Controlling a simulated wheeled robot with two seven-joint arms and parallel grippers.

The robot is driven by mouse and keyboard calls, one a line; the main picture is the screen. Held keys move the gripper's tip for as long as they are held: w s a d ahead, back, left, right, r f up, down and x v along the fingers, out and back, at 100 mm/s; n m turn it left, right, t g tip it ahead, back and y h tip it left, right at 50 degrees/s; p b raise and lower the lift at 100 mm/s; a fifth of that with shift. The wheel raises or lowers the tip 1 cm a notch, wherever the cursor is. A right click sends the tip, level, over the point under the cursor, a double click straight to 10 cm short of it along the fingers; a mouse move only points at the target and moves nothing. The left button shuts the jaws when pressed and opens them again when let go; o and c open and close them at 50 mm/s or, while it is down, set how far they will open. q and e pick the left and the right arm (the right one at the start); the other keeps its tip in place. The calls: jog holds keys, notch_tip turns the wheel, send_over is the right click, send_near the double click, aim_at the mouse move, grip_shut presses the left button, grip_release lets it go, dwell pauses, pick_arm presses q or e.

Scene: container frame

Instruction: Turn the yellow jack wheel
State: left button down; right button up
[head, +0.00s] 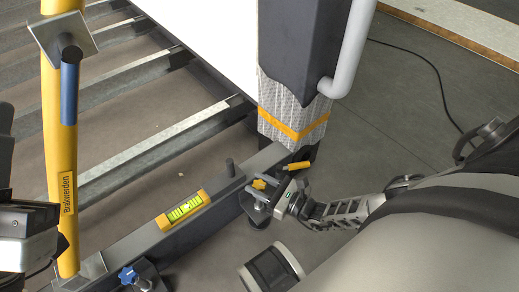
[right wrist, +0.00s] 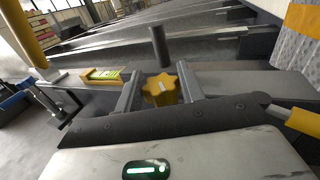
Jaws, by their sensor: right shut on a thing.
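The yellow jack wheel (head: 259,184) is a small star-shaped knob by the frame's near rail, close to the corner post. My right gripper (head: 262,190) reaches it from the right and is shut on it. In the right wrist view the yellow wheel (right wrist: 161,89) lies between the two grey fingers of my right gripper (right wrist: 158,92), with a pale mark on its top. The fingers partly hide its sides. At the left edge of the head view part of my left arm shows, but its fingers do not.
A yellow spirit level (head: 184,210) lies on the near rail (head: 215,215). A dark peg (head: 230,168) stands near the wheel. A yellow handle (head: 299,165) is close behind my right gripper.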

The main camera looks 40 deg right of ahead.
jog(key=shift+s+f+m+t+h, duration=0.1)
jog(key=shift+m+t+h, duration=0.3)
jog(key=shift+m+h, duration=0.8)
jog(key=shift+m+t+h, duration=0.4)
jog(key=shift+m+h, duration=0.3)
jog(key=shift+h, duration=1.3)
jog(key=o, duration=1)
jog(key=shift+c, duration=0.2)
